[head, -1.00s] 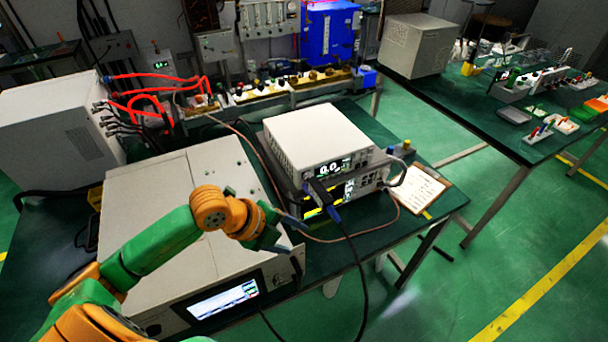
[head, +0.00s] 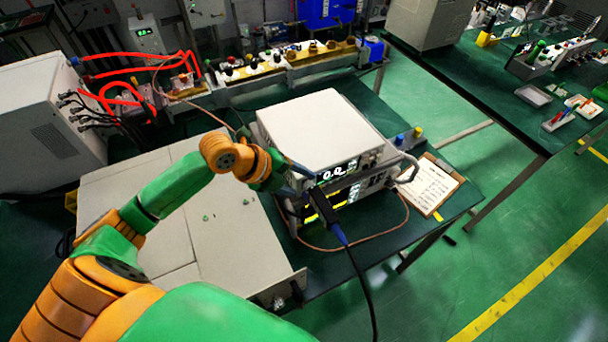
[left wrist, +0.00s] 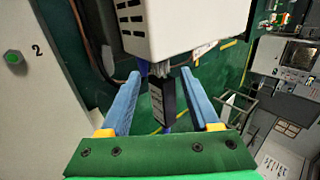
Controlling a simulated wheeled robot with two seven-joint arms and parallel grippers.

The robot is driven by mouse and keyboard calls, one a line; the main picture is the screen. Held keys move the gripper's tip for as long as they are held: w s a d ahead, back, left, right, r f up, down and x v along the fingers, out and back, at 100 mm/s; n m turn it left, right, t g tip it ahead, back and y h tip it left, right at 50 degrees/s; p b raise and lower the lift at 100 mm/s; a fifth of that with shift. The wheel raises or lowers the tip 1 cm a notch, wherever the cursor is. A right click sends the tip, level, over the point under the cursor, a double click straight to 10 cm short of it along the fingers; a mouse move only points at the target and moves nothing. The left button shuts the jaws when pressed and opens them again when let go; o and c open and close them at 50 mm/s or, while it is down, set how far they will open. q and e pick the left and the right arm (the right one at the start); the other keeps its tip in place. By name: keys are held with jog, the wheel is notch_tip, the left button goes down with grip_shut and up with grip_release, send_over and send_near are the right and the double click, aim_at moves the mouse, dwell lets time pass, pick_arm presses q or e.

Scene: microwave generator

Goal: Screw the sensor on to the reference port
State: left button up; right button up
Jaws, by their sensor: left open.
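The black sensor (head: 326,205), with a blue lower end and a black cable, is at the front of the white power meter (head: 318,125). My left gripper (head: 296,178) is open beside it at the meter's front left corner. In the left wrist view, the gripper's blue fingers (left wrist: 160,76) stand on either side of the sensor (left wrist: 158,102), with gaps on both sides. Metal connector parts show between the sensor and the white case (left wrist: 185,25); I cannot tell whether they are joined. The reference port cannot be made out. My right gripper is not in view.
A second instrument (head: 350,200) with a yellow-lit display is under the meter. A wide grey instrument (head: 190,235) lies to the left. A copper-coloured cable (head: 375,238) loops in front. A clipboard (head: 430,186) lies to the right near the table edge.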

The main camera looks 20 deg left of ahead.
aim_at(307, 186)
pick_arm(q)
jog(key=shift+w+d+f, duration=0.3)
jog(key=shift+d+f, duration=0.45)
jog(key=shift+d, duration=0.05)
jog(key=shift+w+f, duration=0.2)
jog(key=shift+f, duration=0.05)
jog(key=shift+w+a+f, duration=0.2)
jog(key=shift+w+f, duration=0.05)
jog(key=shift+w, duration=0.05)
jog(key=shift+s+r, duration=0.1)
jog(key=shift+s, duration=0.05)
grip_shut()
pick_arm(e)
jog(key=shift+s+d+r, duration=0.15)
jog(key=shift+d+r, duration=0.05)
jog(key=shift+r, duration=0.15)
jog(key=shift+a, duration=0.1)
